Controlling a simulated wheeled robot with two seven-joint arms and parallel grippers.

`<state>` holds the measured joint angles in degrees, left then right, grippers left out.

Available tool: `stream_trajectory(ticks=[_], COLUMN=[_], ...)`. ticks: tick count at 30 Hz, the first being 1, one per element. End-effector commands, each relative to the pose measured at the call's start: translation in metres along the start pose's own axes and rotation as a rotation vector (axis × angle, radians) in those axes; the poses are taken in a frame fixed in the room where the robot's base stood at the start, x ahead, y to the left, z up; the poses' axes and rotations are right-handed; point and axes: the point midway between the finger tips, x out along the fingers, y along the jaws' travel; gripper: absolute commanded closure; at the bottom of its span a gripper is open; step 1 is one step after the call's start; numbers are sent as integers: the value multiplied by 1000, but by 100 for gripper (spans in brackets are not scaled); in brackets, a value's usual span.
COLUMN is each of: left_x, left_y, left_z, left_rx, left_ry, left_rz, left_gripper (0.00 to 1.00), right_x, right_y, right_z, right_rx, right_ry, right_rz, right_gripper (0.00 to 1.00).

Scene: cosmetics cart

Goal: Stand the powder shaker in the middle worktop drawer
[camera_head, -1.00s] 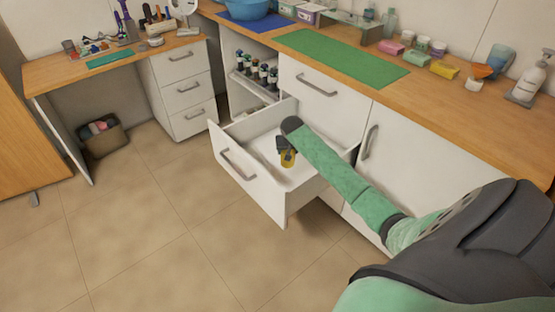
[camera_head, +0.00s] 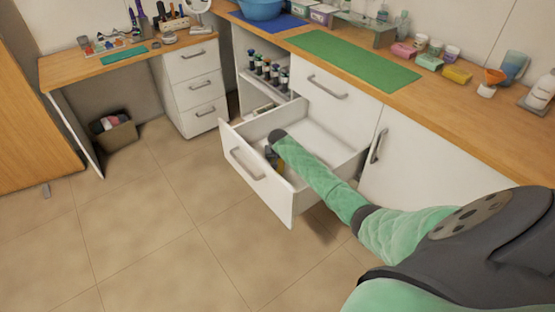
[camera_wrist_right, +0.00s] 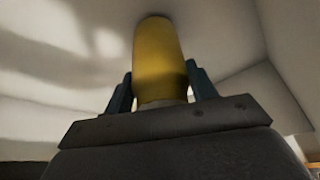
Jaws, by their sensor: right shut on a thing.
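The powder shaker (camera_wrist_right: 160,55) is yellow and fills the middle of the right wrist view. My right gripper (camera_wrist_right: 160,90) is shut on it, with a dark finger on each side. In the head view the arm reaches down into the open middle worktop drawer (camera_head: 258,185), and the gripper (camera_head: 275,160) is inside it. Only a sliver of the shaker shows there, mostly hidden behind my arm. White drawer walls surround the shaker in the wrist view. I cannot tell whether its base touches the drawer floor. My left gripper is not in view.
A green mat (camera_head: 350,58) and a blue bowl (camera_head: 260,8) are on the worktop above. A shelf with several bottles (camera_head: 268,68) is behind the drawer. A closed door (camera_head: 410,160) is to its right. The back right of the drawer is clear.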

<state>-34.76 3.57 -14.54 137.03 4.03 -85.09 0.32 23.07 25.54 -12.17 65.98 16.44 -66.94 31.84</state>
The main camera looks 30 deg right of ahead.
Motion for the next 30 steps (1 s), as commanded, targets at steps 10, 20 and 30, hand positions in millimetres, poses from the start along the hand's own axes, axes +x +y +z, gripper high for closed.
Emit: stream_trajectory(ticks=[10, 20, 30], left_x=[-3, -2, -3], left_y=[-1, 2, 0], left_z=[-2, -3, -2], left_rx=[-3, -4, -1], left_ry=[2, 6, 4], left_rz=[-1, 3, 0], left_gripper=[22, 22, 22], right_x=[6, 8, -3], right_y=[0, 0, 0], right_z=[2, 3, 2], right_rx=[1, 1, 0], right_ry=[1, 1, 1], right_rz=[-1, -1, -1], right_gripper=[71, 22, 22])
